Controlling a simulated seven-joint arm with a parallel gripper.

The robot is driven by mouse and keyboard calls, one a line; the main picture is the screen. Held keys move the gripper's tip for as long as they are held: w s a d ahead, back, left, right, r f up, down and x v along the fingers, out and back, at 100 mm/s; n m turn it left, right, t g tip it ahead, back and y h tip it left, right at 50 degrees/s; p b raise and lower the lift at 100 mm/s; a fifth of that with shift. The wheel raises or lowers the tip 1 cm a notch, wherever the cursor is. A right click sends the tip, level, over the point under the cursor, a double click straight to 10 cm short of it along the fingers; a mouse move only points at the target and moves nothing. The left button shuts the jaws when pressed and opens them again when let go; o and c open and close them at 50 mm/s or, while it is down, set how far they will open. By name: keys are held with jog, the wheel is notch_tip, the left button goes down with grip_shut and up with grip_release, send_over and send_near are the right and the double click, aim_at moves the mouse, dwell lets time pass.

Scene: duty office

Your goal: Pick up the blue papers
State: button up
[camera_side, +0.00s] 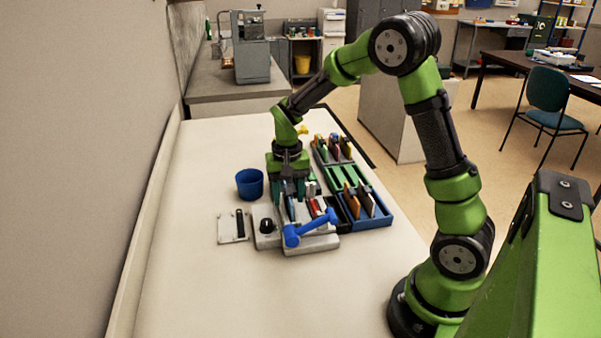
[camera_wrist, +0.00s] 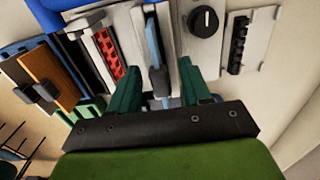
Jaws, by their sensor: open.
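The blue papers (camera_wrist: 153,45) show as a thin upright blue sheet or bundle in the wrist view, in a slot of a pale grey device (camera_wrist: 199,38). A dark piece sits at their near end. My gripper (camera_wrist: 155,78) is open, with one green finger on each side of the papers' near end. I see gaps on both sides, so it does not seem to grip them. In the side view my gripper (camera_side: 291,187) points down over the back of the device (camera_side: 310,244). The blue papers (camera_side: 290,207) are a small blue strip there, partly hidden.
A blue lever (camera_side: 310,229) crosses the device's front. A red piece (camera_side: 315,208) stands right of the papers. A blue tray (camera_side: 377,221) with upright folders lies to the right. A blue cup (camera_side: 249,183) and a small plate (camera_side: 232,228) stand left. The near table is clear.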

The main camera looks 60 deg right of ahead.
jog(key=shift+f, duration=0.2)
grip_shut()
notch_tip(320, 180, up, 9)
jog(key=shift+s+d+r, duration=0.1)
jog(key=shift+d, duration=0.05)
jog(key=s+d+r, duration=0.2)
jog(key=s+d, duration=0.3)
jog(key=shift+w+a+f, duration=0.1)
jog(key=shift+f, duration=2.55)
jog(key=shift+a+f, duration=0.1)
jog(key=shift+f, duration=2.5)
